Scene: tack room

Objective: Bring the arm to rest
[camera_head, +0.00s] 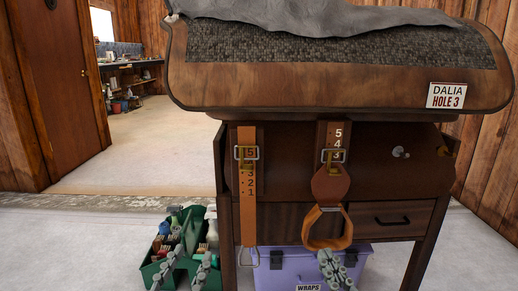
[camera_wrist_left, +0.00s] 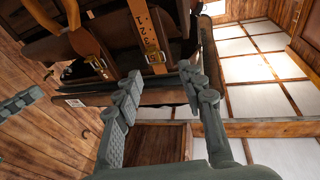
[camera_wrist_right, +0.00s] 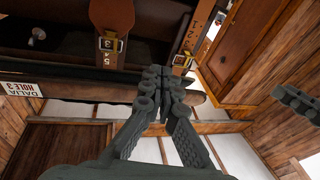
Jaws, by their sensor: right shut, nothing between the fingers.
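My left gripper (camera_head: 187,262) is open and empty, low in front of the green caddy in the head view. Its two fingers stand apart in the left wrist view (camera_wrist_left: 160,85). My right gripper (camera_head: 336,262) is shut and empty, just below the orange stirrup loop (camera_head: 328,242) in the head view. Its fingertips meet in the right wrist view (camera_wrist_right: 164,74). The left numbered strap (camera_head: 248,210) hangs with its buckle near the 5. The right numbered strap (camera_head: 337,134) has its buckle at the 3, above the stirrup loop.
A wooden saddle stand (camera_head: 300,85) with a sign reading DALIA HOLE 3 (camera_head: 447,95) fills the centre. A green caddy of bottles (camera_head: 154,272) and a purple WRAPS box (camera_head: 287,262) are on the floor below. Open floor (camera_head: 150,158) lies at the left, towards the doorway.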

